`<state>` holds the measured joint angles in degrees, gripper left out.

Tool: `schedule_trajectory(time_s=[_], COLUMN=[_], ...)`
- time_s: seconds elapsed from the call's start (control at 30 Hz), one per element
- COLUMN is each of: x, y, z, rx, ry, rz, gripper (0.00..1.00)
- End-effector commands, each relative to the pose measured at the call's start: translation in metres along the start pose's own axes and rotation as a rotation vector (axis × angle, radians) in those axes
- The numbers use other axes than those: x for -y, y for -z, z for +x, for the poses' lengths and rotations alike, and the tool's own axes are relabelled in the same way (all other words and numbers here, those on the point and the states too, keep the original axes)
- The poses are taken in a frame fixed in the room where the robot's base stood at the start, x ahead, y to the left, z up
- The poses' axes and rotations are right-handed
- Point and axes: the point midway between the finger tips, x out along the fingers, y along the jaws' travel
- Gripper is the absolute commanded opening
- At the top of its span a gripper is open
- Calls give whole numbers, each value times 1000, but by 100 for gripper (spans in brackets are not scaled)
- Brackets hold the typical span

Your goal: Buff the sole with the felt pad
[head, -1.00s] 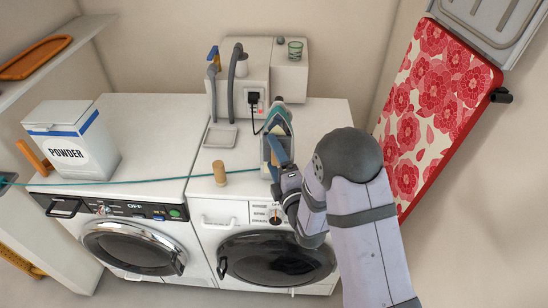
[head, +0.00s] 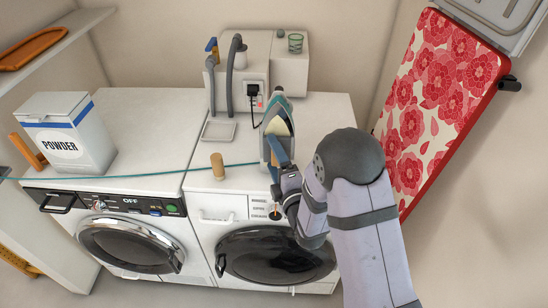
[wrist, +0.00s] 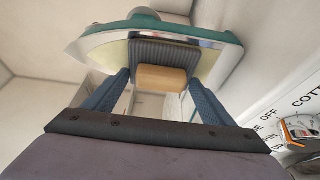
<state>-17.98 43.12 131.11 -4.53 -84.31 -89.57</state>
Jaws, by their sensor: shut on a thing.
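The iron (head: 276,107) is teal and grey and stands upright on the right-hand washer's top, its sole towards me. The sole (wrist: 112,48) fills the upper wrist view, silver at the edge with a pale yellowish area. My gripper (head: 276,150) is in front of the sole; its blue fingers are shut on the felt pad's wooden grip (wrist: 160,78). The dark grey ribbed felt pad (wrist: 165,50) lies over the middle of the sole and hides that part. I cannot tell whether it touches. The pad is mostly hidden in the head view.
A wooden peg (head: 217,166) stands left of the iron. A teal cord (head: 130,176) stretches across both washer tops. A small grey tray (head: 217,131) and a black plug (head: 253,92) are behind. A powder box (head: 64,135) stands far left. A flowered ironing board (head: 435,100) leans right.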

Motion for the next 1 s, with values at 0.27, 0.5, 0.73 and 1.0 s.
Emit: schedule_trajectory(time_s=[0.27, 0.5, 0.73, 1.0], x=[2, 14, 26, 30], y=[0, 0, 0, 0], z=[0, 0, 1, 1], rx=[0, 0, 0, 0], ry=[-1, -1, -2, -2], rz=[0, 0, 0, 0], gripper=[55, 55, 55, 55])
